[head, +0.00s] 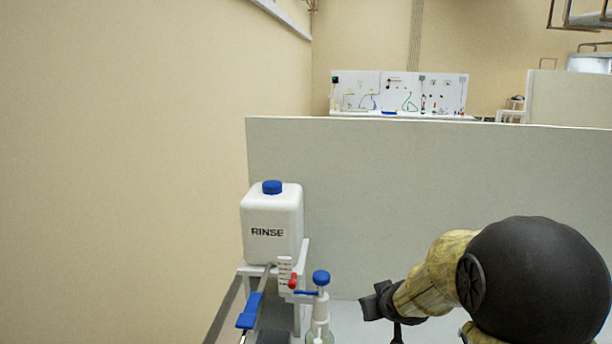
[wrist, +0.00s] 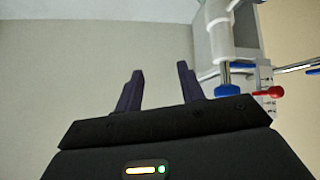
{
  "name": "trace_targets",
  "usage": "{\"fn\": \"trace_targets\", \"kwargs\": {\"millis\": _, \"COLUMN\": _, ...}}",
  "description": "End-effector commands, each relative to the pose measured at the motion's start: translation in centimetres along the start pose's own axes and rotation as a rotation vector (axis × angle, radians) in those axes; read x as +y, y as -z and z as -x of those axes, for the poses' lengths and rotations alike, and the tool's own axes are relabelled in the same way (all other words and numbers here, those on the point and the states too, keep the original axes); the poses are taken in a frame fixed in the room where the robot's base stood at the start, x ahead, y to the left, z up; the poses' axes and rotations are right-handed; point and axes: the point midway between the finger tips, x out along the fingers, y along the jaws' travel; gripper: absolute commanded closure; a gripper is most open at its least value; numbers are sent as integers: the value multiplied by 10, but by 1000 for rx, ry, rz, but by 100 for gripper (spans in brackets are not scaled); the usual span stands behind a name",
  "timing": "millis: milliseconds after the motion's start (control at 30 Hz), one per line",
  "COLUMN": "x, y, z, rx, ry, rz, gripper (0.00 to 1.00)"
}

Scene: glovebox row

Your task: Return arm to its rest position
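My gripper (wrist: 158,85) shows in the wrist view with its two dark fingers apart and nothing between them. Behind the fingers is a plain grey panel. In the head view my arm reaches in from the lower right, and a dark part of its end is near the middle bottom. The fingertips cannot be made out there. The arm's end is to the right of the blue-capped dispenser (head: 320,308) and apart from it in the picture.
A white RINSE container (head: 272,225) with a blue cap stands on a white stand at the left. A blue lever (head: 250,312) and a red knob (head: 292,281) are in front of it. A grey partition (head: 400,200) stands behind. A tan wall (head: 120,160) is at the left.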

Motion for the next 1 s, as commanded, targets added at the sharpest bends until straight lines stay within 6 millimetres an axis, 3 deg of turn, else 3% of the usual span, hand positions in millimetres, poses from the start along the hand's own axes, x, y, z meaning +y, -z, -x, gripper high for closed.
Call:
{"fn": "trace_targets", "kwargs": {"millis": 33, "x": -6, "y": -23, "z": 20, "rx": -80, "ry": -12, "rz": -31, "gripper": 61}}
{"fn": "trace_targets", "kwargs": {"millis": 200, "x": -30, "y": -105, "z": 79, "rx": -353, "ry": -13, "rz": -143, "gripper": 61}}
{"fn": "trace_targets", "kwargs": {"millis": 300, "x": -46, "y": -141, "z": 107, "rx": -474, "ry": 8, "rz": -194, "gripper": 61}}
{"fn": "trace_targets", "kwargs": {"millis": 400, "x": -56, "y": -162, "z": 124, "rx": -544, "ry": 25, "rz": -224, "gripper": 61}}
{"fn": "trace_targets", "kwargs": {"millis": 1000, "x": -58, "y": -168, "z": 128, "rx": -565, "ry": 31, "rz": -233, "gripper": 61}}
